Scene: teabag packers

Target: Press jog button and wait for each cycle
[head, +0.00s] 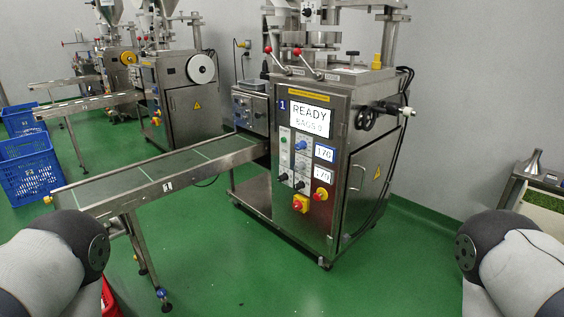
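The packing machine (303,220) stands upright in the middle of the head view, with a blue "1" label at its upper left. Its display (311,119) reads READY and what looks like BAGS 0. I cannot read which one is the jog button. Two small readouts (324,153) sit to their right. My arm links show at both lower corners, apart from the machine. Neither gripper is in view.
A conveyor (170,166) runs out from the machine to the front left, on legs. Blue crates (30,170) stand at the left. More machines (180,90) stand behind. A steel bench (520,190) with a green-filled tray is at the right. The green floor before the machine is clear.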

